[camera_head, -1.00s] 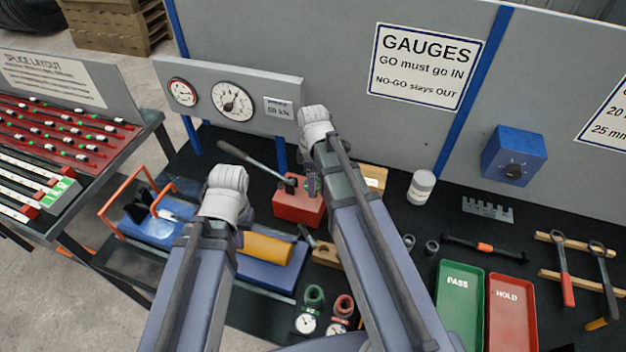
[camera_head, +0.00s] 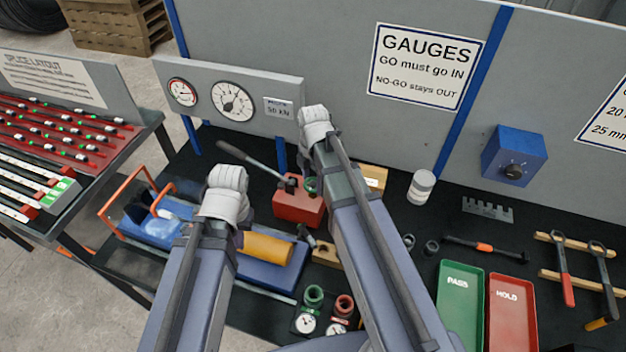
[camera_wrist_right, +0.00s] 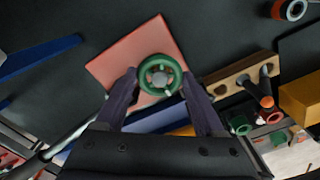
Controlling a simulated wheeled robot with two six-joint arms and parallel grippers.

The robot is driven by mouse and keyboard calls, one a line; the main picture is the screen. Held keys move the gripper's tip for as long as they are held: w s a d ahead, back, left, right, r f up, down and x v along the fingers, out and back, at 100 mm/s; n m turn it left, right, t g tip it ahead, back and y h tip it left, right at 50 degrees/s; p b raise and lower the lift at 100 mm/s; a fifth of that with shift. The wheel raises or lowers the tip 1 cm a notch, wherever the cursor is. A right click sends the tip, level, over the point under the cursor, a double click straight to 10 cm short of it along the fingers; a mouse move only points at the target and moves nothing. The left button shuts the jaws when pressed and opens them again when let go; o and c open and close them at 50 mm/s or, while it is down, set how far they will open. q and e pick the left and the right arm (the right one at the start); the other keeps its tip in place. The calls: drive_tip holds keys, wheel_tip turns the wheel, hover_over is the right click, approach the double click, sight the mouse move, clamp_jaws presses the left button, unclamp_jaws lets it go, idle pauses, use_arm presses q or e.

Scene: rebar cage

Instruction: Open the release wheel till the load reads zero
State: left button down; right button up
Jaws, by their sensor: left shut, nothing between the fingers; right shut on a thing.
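The green release wheel (camera_wrist_right: 161,74) sits on a red pump block (camera_wrist_right: 112,66) in the right wrist view. My right gripper (camera_wrist_right: 159,82) has a finger on each side of the wheel's rim and is shut on it. In the head view the wheel (camera_head: 310,186) shows only in part beside my right arm, on the red block (camera_head: 290,208). The load readout (camera_head: 278,107) shows a number in the fifties of kN, its last digit blurred. A large dial (camera_head: 232,101) hangs beside it. My left arm is raised left of the block; its gripper fingers are hidden.
A long pump lever (camera_head: 242,158) rises left from the block. An orange cylinder on a blue base (camera_head: 268,250) lies in front. Two small gauges, a wooden block, a white jar (camera_head: 421,187) and green and red trays (camera_head: 460,290) stand around.

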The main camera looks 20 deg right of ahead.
sight(313, 184)
idle(0.6)
drive_tip(key=o, duration=1.4)
drive_tip(key=shift+c, duration=0.2)
drive_tip(key=shift+r, duration=0.15)
wheel_tip(313, 184, up, 8)
drive_tip(key=p, duration=0.8)
drive_tip(key=shift+f, duration=0.2)
drive_tip(key=shift+s+f, duration=0.1)
